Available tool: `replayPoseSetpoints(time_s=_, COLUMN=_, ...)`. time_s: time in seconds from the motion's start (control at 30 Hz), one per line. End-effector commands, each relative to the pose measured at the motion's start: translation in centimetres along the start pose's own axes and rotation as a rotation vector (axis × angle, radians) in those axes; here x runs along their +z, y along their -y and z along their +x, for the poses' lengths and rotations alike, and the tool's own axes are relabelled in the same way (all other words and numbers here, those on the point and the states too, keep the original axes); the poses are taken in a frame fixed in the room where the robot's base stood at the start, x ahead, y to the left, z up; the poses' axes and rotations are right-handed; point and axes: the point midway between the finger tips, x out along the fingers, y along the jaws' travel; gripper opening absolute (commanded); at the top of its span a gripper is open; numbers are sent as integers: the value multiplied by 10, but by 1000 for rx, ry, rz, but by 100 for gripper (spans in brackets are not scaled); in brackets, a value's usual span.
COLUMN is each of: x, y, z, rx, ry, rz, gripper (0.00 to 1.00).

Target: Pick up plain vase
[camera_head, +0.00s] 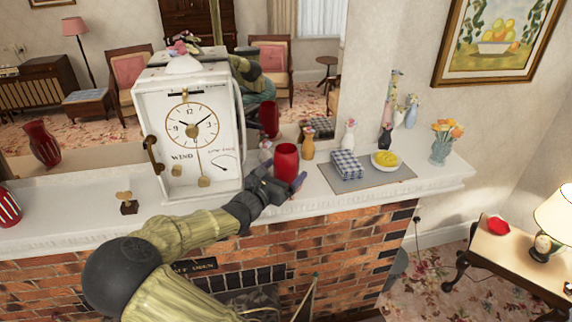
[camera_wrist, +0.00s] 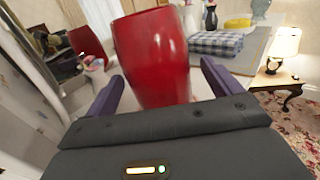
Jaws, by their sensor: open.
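The plain vase (camera_head: 286,160) is glossy red and stands upright on the white mantel, just right of the clock. My gripper (camera_head: 280,181) is at the mantel's front edge, directly in front of the vase. In the wrist view the red vase (camera_wrist: 150,50) fills the upper middle, between and beyond the purple fingers of my gripper (camera_wrist: 160,80). The fingers are open, one on each side of the vase, with gaps visible. The vase's lower part is partly hidden by the gripper body.
A large white clock (camera_head: 190,130) stands close on the left. A mirror backs the mantel (camera_head: 250,218).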

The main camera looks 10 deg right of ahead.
Motion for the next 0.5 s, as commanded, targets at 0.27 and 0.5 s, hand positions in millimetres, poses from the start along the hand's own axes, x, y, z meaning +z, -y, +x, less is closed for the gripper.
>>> replayPoseSetpoints(time_s=0.27, x=6, y=-1, z=33, rx=-1, ry=0, rz=-2, gripper=90)
replayPoseSetpoints(time_s=0.5, x=4, y=-3, z=34, rx=3, ry=-1, rz=0, gripper=90)
